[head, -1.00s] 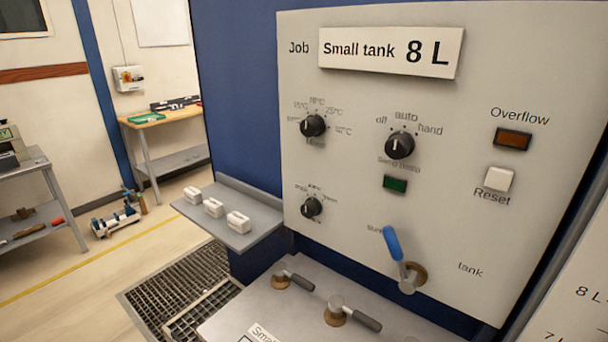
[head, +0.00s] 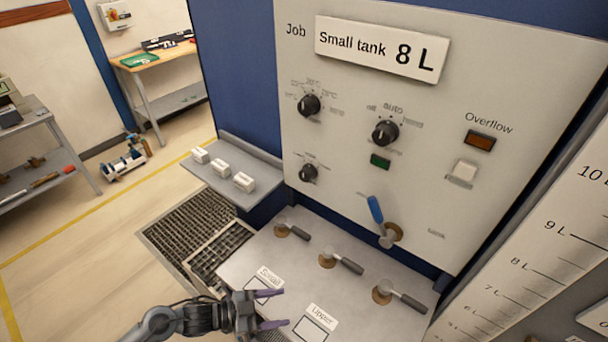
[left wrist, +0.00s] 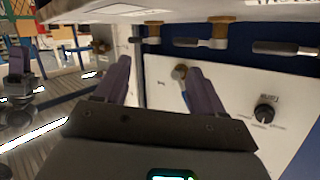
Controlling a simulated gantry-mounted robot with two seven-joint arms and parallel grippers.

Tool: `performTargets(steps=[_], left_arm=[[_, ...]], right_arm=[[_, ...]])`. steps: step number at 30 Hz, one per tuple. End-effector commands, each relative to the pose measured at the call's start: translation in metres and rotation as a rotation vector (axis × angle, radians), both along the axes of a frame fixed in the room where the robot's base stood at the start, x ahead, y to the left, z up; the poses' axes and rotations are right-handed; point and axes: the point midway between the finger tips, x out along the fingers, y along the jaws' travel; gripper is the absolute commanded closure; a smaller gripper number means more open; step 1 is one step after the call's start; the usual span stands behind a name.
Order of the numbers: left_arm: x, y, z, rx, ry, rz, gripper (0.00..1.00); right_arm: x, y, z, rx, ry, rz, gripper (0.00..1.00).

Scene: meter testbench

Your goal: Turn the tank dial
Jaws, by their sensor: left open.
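The white panel (head: 340,170) carries three black dials: an upper left dial (head: 308,104), a pump dial (head: 385,132) marked auto, and a lower left dial (head: 308,173). The small lettering is too blurred to tell which is the tank dial. My left gripper (head: 270,310) is open and empty, low in front of the panel, over the front of the grey bench top and apart from all dials. In the left wrist view its two fingers (left wrist: 163,80) are spread, and one black dial (left wrist: 265,112) shows to their right.
Several valve levers stand near the gripper: left (head: 292,230), middle (head: 340,261), right (head: 400,295), and a blue-handled one (head: 376,210) on the panel. A shelf (head: 215,183) with white blocks juts out at left. A scale board (head: 545,245) stands at right.

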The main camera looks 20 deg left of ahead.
Motion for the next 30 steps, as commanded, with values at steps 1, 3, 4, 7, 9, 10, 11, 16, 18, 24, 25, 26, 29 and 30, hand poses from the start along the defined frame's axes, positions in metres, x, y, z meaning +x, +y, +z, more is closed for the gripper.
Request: performTargets(steps=[1,3,4,7,9,10,11,16,18,24,25,26,29,30], left_arm=[[0.024,0.003,0.008,-0.018,-0.022,0.053,0.31],[0.053,0.010,0.024,-0.044,-0.040,0.129,0.31],[0.065,0.013,0.031,-0.059,-0.046,0.164,0.31],[0.107,0.026,0.059,-0.119,-0.064,0.285,0.31],[0.135,0.038,0.082,-0.178,-0.071,0.374,0.31],[0.146,0.043,0.092,-0.210,-0.071,0.414,0.31],[0.156,0.048,0.102,-0.240,-0.071,0.450,0.31],[0.195,0.071,0.146,-0.402,-0.045,0.608,0.31],[0.203,0.076,0.156,-0.443,-0.033,0.641,0.31],[0.219,0.079,0.166,-0.488,-0.017,0.675,0.31],[0.222,0.079,0.165,-0.489,-0.016,0.675,0.31],[0.226,0.078,0.166,-0.488,-0.017,0.675,0.31],[0.240,0.074,0.166,-0.486,-0.017,0.673,0.31],[0.246,0.073,0.165,-0.486,-0.017,0.674,0.31]], right_arm=[[0.000,0.000,-0.009,0.000,0.002,0.000,0.53],[0.000,-0.001,-0.015,-0.001,0.003,0.000,0.53],[0.000,-0.001,-0.017,-0.001,0.003,0.000,0.53],[0.000,0.000,-0.026,-0.001,0.002,0.000,0.53],[0.000,0.000,-0.033,-0.001,0.002,0.000,0.53],[0.000,0.000,-0.036,0.000,0.002,0.000,0.53],[0.000,0.000,-0.039,0.000,0.001,0.000,0.53],[0.000,0.000,-0.050,-0.001,0.001,0.000,0.53],[0.000,0.000,-0.052,-0.001,0.001,0.000,0.53],[0.000,0.000,-0.054,-0.001,0.000,0.000,0.53],[0.000,0.000,-0.054,-0.001,0.000,0.000,0.53],[0.000,0.000,-0.054,-0.001,0.000,0.000,0.53],[0.000,0.000,-0.055,-0.001,-0.001,0.000,0.53],[0.000,0.000,-0.056,-0.001,-0.001,0.000,0.53]])
